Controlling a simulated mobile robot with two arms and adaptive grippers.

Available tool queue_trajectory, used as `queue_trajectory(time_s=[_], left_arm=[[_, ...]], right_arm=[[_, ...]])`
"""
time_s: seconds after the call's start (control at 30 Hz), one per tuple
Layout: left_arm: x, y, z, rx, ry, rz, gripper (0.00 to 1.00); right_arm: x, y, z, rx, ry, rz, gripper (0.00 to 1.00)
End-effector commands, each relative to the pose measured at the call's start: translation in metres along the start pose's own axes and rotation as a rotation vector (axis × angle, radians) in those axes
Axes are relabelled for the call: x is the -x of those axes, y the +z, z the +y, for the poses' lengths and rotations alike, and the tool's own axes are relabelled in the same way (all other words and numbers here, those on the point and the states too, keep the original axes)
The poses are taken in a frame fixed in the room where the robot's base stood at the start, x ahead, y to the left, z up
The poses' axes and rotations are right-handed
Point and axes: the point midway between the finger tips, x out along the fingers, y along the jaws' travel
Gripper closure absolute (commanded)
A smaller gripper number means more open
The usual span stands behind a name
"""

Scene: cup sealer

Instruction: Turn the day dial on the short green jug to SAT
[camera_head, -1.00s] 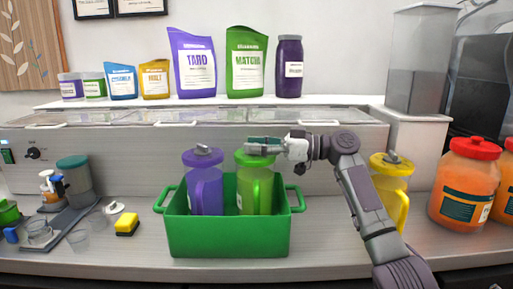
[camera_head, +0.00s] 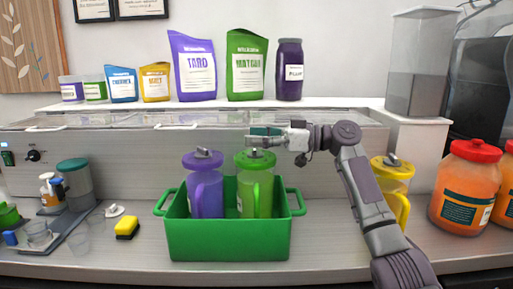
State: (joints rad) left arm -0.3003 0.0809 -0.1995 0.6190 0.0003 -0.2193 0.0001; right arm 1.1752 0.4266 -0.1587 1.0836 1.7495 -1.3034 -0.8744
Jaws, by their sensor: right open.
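The short green jug (camera_head: 254,192) stands upright in a green bin, its lower part hidden by the bin's front wall. Its green lid (camera_head: 255,159) carries a dial on top, too small to read. My right gripper (camera_head: 262,136) is just above the lid, pointing left, open and with nothing seen between its fingers. A small gap shows between the gripper and the lid. My left gripper is not in view.
The green bin (camera_head: 228,240) also holds a purple jug (camera_head: 206,190) left of the green one. A yellow jug (camera_head: 394,190) stands behind my right arm. Large orange jars (camera_head: 464,190) are at right. A yellow sponge (camera_head: 127,226) lies left of the bin.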

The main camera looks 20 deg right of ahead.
Motion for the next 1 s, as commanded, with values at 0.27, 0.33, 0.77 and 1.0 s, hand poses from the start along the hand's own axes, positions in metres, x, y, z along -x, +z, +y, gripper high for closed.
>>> queue_trajectory(time_s=[0.27,0.33,0.77,1.0], left_arm=[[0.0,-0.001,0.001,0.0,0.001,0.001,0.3],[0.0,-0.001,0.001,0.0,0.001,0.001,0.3],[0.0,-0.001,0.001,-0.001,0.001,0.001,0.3],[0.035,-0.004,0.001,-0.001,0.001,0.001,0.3]], right_arm=[[0.0,-0.054,0.0,0.002,0.0,0.002,0.31],[0.0,-0.061,0.0,0.0,0.0,0.001,0.31],[0.0,-0.069,0.0,-0.001,0.0,0.0,0.31],[0.0,-0.105,0.0,0.0,0.0,0.001,0.31]])
